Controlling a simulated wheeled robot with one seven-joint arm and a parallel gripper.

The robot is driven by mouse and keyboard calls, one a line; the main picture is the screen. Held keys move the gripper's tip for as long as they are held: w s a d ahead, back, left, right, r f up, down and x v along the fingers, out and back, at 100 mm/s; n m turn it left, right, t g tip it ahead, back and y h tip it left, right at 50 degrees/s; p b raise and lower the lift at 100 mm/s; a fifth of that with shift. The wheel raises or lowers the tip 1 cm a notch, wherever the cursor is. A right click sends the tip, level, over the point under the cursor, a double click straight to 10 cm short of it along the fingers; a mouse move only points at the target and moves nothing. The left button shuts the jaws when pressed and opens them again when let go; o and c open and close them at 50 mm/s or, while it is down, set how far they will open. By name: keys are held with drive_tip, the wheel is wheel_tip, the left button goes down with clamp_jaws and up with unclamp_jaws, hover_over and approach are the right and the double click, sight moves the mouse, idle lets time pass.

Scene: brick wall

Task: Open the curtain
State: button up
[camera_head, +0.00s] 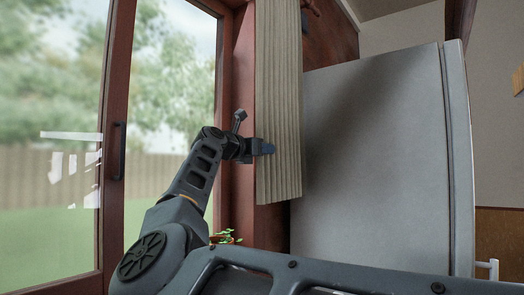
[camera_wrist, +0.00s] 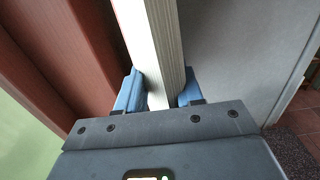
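The curtain (camera_head: 278,90) is a narrow beige pleated strip, gathered at the right side of the glass door. It hangs straight down between the red-brown frame and a grey fridge. My gripper (camera_head: 265,147) is at the curtain's lower part. In the wrist view, the curtain (camera_wrist: 166,45) runs between the two blue fingers of my gripper (camera_wrist: 161,94), which lie close against it on both sides. The gripper appears shut on the curtain. The fingertips are partly hidden by the fabric in the head view.
The large grey fridge (camera_head: 375,160) stands just right of the curtain. The glass door (camera_head: 168,75) with its red-brown frame and dark handle (camera_head: 119,150) is at left. A small green plant (camera_head: 226,237) sits low below the curtain.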

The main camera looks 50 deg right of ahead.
drive_tip(key=a+b, duration=0.1)
drive_tip(key=a, duration=0.6)
drive_tip(key=shift+a+b, duration=0.4)
